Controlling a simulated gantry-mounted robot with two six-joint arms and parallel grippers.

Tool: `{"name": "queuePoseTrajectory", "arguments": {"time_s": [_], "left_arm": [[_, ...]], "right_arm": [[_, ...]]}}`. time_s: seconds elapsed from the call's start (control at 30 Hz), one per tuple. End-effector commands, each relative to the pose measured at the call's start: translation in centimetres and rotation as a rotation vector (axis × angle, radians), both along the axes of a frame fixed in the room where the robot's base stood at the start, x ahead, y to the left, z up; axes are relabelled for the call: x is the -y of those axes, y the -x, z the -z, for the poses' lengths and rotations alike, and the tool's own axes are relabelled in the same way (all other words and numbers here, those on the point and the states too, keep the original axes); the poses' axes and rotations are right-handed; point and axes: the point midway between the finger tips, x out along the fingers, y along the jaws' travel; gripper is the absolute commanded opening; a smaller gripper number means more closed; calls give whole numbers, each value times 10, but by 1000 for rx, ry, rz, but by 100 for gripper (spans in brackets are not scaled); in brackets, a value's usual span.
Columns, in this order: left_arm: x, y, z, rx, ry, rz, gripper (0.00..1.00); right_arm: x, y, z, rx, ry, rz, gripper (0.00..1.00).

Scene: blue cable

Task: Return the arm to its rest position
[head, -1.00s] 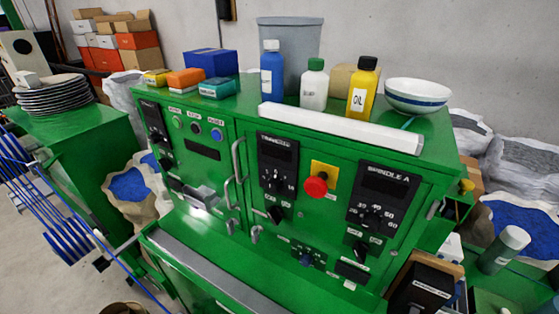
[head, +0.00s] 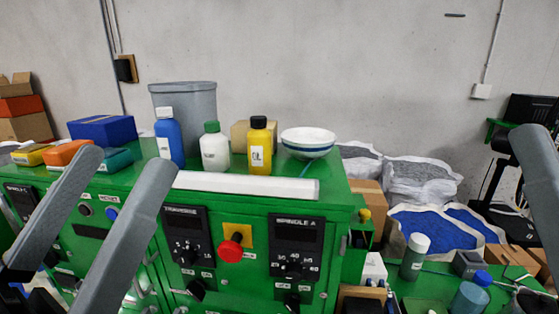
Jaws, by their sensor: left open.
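My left gripper (head: 124,160) is raised in the lower left of the head view. Its two long grey fingers stand wide apart with nothing between them, in front of the green machine cabinet (head: 340,215). One grey finger at the right edge appears to belong to my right gripper (head: 535,150). Its other finger is not visible, so its opening cannot be told. No blue cable can be made out clearly in this view.
On the cabinet top stand a blue bottle (head: 169,142), a white bottle (head: 215,152), a yellow bottle (head: 260,150), a grey bin (head: 200,98) and a bowl (head: 308,142). A red stop button (head: 230,251) is on its front. Sacks (head: 420,180) lie at right.

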Motion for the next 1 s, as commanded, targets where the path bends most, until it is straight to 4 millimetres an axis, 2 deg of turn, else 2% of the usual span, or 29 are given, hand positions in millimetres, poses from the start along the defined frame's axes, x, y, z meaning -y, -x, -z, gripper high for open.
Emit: {"name": "queuePoseTrajectory", "arguments": {"time_s": [0.03, 0.13, 0.17, 0.2, 0.5, 0.6, 0.7, 0.83, 0.93, 1.0], "left_arm": [[-19, 12, -20, 71, 1, -122, 100], [-60, 18, -26, 118, -20, -401, 100], [-57, 18, -54, 117, -27, -390, 100], [-56, 17, -73, 115, -27, -382, 100], [-56, 16, -185, 111, -26, -379, 100], [-56, 16, -209, 110, -26, -379, 100], [-56, 15, -217, 109, -25, -378, 100], [-56, 15, -214, 109, -26, -378, 100], [-56, 15, -206, 109, -26, -378, 100], [-56, 15, -192, 109, -26, -378, 100]], "right_arm": [[0, 0, 0, 0, 0, 0, 50], [0, 0, 0, 0, 0, 0, 50], [0, -1, -27, -3, 0, 0, 50], [0, -1, -47, -2, 0, 0, 50], [0, 0, -161, 1, 0, 0, 50], [0, 0, -185, 1, 0, 0, 50], [0, 0, -193, 0, 0, 0, 50], [0, 0, -191, 0, 0, 0, 50], [0, 0, -182, 0, 0, 0, 50], [0, 0, -168, 0, 0, 0, 50]]}}
